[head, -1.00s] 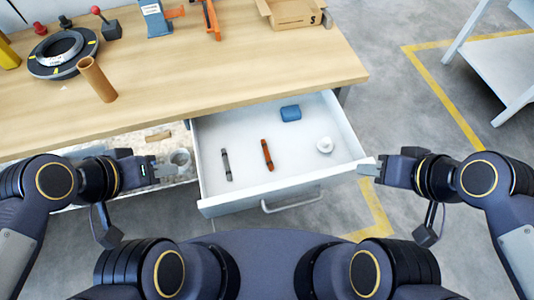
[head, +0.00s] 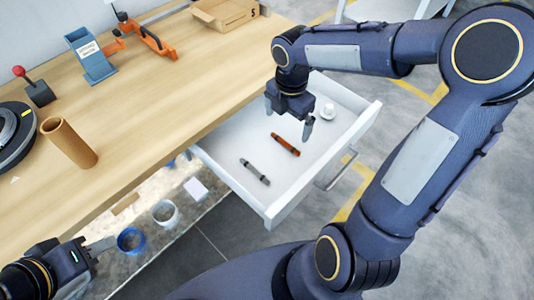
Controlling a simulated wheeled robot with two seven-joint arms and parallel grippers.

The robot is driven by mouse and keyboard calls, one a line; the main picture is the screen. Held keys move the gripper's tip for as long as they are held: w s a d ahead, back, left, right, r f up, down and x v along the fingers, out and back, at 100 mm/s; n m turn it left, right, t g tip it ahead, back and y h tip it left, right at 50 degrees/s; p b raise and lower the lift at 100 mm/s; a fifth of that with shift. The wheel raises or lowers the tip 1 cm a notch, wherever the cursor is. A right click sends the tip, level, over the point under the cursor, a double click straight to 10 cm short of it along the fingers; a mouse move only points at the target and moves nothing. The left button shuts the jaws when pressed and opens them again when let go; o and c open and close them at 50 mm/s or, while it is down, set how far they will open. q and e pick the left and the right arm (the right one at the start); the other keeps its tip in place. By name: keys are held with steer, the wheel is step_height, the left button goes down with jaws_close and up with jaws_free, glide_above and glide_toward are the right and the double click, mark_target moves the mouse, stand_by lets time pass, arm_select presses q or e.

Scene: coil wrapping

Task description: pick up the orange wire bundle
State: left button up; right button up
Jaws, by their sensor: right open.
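The orange wire bundle (head: 286,145) lies in the open white drawer (head: 228,178), a short dark-orange stick shape with darker bands. My right gripper (head: 289,119) is open above the drawer, pointing down. Its fingers are spread just behind the bundle in the picture, and it holds nothing. A grey bundle (head: 255,172) lies nearer the drawer's front left.
The wooden bench (head: 150,130) carries a brown tube (head: 68,143), a dark ring (head: 12,138), a blue-grey holder (head: 92,56), an orange tool (head: 150,38) and a cardboard box (head: 228,14). Blue (head: 131,240) and white (head: 165,213) cups stand below the bench edge.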

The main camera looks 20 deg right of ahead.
mark_target(285, 142)
steer(key=shift+a+f, duration=0.1)
steer(key=shift+f, duration=0.4)
step_height(285, 142, down, 7)
steer(key=shift+b, duration=0.7)
steer(key=shift+s, duration=0.1)
steer(key=shift+c, duration=0.3)
steer(key=c, duration=0.6)
steer(key=shift+r, duration=0.15)
